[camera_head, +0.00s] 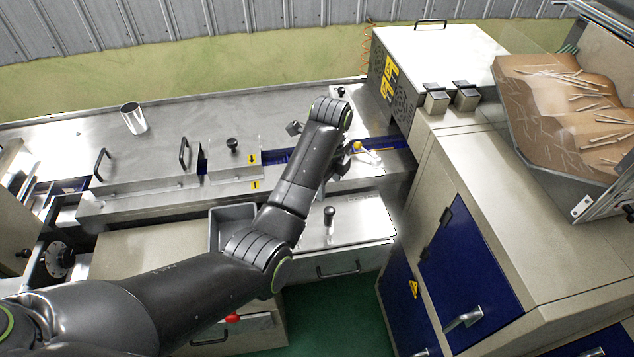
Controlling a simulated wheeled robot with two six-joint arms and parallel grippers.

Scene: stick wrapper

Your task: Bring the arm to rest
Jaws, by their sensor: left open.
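My left arm (190,285) reaches in from the lower left and bends up over the steel machine bench (200,110). Its wrist (330,112) is above the bench, near the channel at the right end. My left gripper (338,166) points down there, small and partly hidden behind the wrist. It is open and I see nothing held in it. My right gripper is not in view.
A steel cup (133,117) stands on the bench at the left. A grey bin (232,222) is partly behind my arm. A large cabinet (470,190) stands at the right, with a tray (570,110) of loose sticks above it. Green floor shows below.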

